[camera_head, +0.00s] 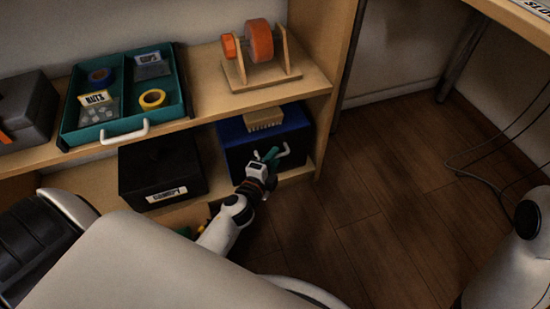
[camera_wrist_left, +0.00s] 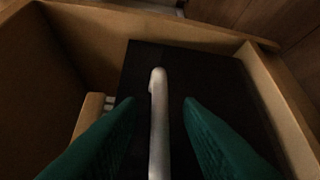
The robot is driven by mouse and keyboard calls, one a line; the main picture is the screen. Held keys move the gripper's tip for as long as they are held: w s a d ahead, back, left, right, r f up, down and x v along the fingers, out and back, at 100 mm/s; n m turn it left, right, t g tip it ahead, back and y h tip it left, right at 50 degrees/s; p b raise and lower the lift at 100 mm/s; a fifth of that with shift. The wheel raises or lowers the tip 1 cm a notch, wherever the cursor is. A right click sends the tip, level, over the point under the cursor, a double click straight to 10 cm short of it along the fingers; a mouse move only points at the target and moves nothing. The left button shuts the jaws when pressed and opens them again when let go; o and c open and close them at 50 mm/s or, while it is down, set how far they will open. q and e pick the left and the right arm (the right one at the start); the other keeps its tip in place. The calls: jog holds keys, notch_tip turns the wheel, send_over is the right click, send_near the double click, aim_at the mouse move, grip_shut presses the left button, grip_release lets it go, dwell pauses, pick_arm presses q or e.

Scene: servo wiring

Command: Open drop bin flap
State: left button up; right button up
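The drop bin (camera_head: 234,137) is a blue-topped box with a dark front on the lower shelf. Its flap shows as a dark panel (camera_wrist_left: 205,72) in the left wrist view, with a white bar handle (camera_head: 284,151) on it. The flap looks closed. My left gripper (camera_head: 270,157) is at the flap's front. In the left wrist view its green fingers (camera_wrist_left: 159,103) are apart, one on each side of the white handle (camera_wrist_left: 158,125), with visible gaps and no clear contact. My right gripper is out of view.
A wooden brush (camera_head: 263,118) lies on the bin. A black labelled box (camera_head: 162,172) stands left of it. Above are a teal tray (camera_head: 88,133), a grey case (camera_head: 26,104) and a wooden stand with orange reels (camera_head: 262,72). The floor (camera_head: 385,200) at right is mostly clear.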

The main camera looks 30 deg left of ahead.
pick_arm(q)
jog(key=shift+w+f, duration=0.1)
jog(key=shift+w, duration=0.6)
grip_shut()
